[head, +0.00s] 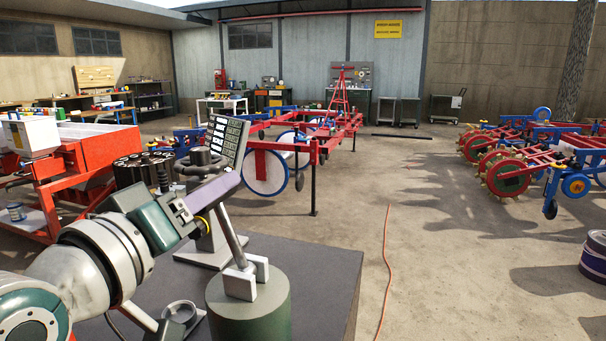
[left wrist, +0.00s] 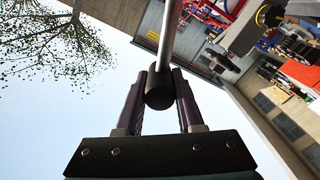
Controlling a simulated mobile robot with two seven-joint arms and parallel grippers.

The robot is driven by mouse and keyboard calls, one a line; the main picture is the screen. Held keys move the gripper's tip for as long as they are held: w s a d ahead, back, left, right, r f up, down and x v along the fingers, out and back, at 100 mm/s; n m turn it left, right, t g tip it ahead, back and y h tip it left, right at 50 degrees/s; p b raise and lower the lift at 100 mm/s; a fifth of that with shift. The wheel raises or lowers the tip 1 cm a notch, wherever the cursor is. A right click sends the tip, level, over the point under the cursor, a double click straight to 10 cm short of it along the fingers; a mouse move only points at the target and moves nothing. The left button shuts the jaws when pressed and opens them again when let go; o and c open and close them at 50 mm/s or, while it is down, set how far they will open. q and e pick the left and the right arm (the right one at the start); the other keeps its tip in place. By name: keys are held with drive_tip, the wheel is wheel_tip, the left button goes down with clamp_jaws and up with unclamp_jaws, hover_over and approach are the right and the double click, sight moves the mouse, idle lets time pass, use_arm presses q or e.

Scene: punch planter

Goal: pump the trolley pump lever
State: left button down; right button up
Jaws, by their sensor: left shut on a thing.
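The pump lever (head: 231,238) is a grey rod rising, tilted to the left, from pale brackets on top of a green cylindrical pump body (head: 248,312). My left gripper (head: 212,193) is at the lever's upper end, with its purple fingers around it. In the left wrist view my left gripper (left wrist: 160,96) is shut on the lever's black end knob (left wrist: 159,91), and the lever rod (left wrist: 168,38) runs away from it. The fingers partly hide the knob in the head view. My right gripper is not in view.
The pump stands on a dark flat top (head: 325,268). Behind the gripper are a grey post with a base plate (head: 208,256) and a panel of labels (head: 227,140). A red machine (head: 100,160) is at left. An orange hose (head: 387,270) crosses open concrete at right.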

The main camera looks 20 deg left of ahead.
use_arm(q)
drive_tip(key=shift+a+f+n, duration=0.3)
drive_tip(key=shift+a+n, duration=0.3)
drive_tip(key=shift+n, duration=0.1)
drive_tip(key=c, duration=0.5)
unclamp_jaws()
drive_tip(key=s, duration=1)
drive_tip(key=shift+a+p, duration=0.2)
drive_tip(key=shift+p, duration=0.15)
drive_tip(key=shift+w, duration=0.1)
